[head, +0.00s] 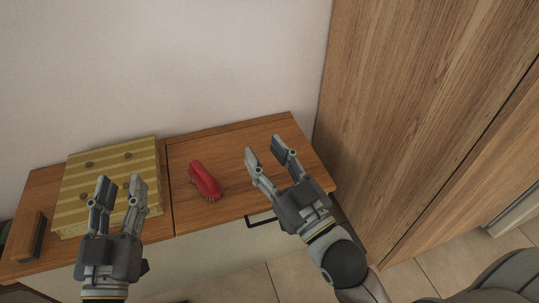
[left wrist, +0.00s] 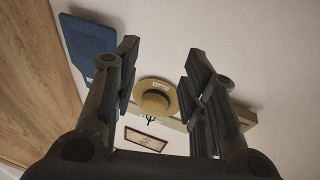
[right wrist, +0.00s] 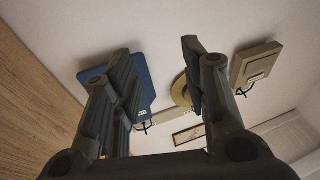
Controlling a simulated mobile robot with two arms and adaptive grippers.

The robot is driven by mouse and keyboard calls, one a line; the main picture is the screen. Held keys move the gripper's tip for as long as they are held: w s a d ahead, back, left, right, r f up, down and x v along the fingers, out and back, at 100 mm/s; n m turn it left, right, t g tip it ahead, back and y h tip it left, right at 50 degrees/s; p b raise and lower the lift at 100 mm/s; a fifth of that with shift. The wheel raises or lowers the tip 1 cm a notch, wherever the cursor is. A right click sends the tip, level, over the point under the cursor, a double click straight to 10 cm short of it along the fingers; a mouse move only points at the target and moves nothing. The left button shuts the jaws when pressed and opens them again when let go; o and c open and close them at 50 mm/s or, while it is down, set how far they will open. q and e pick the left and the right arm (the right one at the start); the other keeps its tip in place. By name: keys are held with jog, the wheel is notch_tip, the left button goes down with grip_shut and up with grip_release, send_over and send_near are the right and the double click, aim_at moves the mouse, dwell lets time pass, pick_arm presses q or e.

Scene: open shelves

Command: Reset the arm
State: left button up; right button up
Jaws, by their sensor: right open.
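My left gripper (head: 120,191) is raised in front of the yellow striped box in the head view. Its fingers are apart with nothing between them. My right gripper (head: 267,160) is over the right part of the wooden cabinet top, to the right of the red brush. Its fingers are also apart and empty. In the left wrist view, the left gripper (left wrist: 160,65) frames a straw hat (left wrist: 155,98) on the wall. In the right wrist view, the right gripper (right wrist: 158,65) has wall between its fingers.
The wooden cabinet top (head: 228,148) holds a yellow striped box (head: 108,170), a red brush (head: 204,180) and a brown block (head: 28,238). A tall wooden wardrobe (head: 420,90) stands at right. A blue board (left wrist: 88,45) hangs on the wall.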

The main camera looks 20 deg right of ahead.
jog(key=shift+s+d+r+m, duration=0.1)
jog(key=shift+d+r+m, duration=0.1)
jog(key=shift+m, duration=0.1)
